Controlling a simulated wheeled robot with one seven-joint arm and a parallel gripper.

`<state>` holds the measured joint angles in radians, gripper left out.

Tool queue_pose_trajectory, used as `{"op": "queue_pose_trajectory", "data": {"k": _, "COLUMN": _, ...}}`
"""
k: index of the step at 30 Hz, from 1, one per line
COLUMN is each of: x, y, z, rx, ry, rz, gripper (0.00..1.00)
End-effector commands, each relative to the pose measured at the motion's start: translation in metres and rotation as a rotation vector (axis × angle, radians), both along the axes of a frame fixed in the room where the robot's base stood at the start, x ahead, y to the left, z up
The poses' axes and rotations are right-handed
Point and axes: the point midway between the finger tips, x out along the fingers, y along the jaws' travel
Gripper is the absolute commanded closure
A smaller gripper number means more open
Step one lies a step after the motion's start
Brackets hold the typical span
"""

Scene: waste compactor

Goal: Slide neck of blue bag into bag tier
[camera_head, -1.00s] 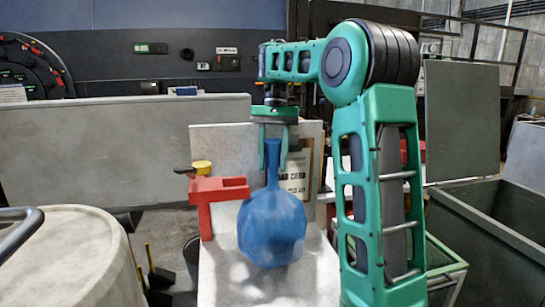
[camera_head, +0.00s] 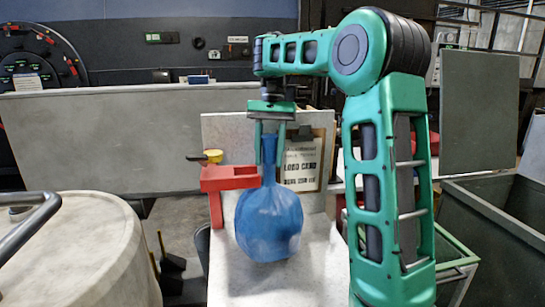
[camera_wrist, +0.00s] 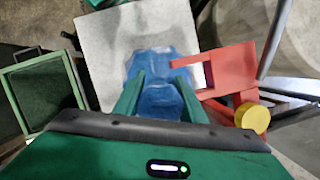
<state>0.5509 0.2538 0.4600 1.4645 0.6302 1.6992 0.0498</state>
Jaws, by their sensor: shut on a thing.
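The blue bag (camera_head: 268,224) is round with a narrow upright neck. It hangs or stands at the white board (camera_head: 235,290); I cannot tell if its bottom touches. My gripper (camera_head: 269,140) points down and is shut on the bag's neck. The red bag tier (camera_head: 230,178) is just left of the neck in the head view, with a yellow knob (camera_head: 214,156) at its back. In the wrist view the bag (camera_wrist: 158,100) is between the green fingers (camera_wrist: 160,95), and the tier (camera_wrist: 232,72) is to the right. An arm of the tier reaches close to the bag; contact is unclear.
A sign (camera_head: 300,165) stands on the upright board behind the bag. A large pale drum (camera_head: 80,250) is at front left. A dark green bin (camera_head: 495,225) is at right. A long grey panel (camera_head: 110,140) crosses the back.

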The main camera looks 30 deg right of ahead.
Motion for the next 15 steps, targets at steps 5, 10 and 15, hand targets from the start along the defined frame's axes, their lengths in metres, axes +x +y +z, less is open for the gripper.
{"op": "queue_pose_trajectory", "data": {"k": 5, "x": 0.004, "y": 0.009, "z": 0.001, "rx": -0.001, "ry": -0.002, "rz": -0.001, "gripper": 1.00}}
{"op": "queue_pose_trajectory", "data": {"k": 10, "x": 0.007, "y": 0.017, "z": 0.000, "rx": -0.001, "ry": -0.002, "rz": -0.001, "gripper": 1.00}}
{"op": "queue_pose_trajectory", "data": {"k": 15, "x": 0.011, "y": 0.026, "z": 0.000, "rx": -0.001, "ry": -0.002, "rz": 0.001, "gripper": 1.00}}
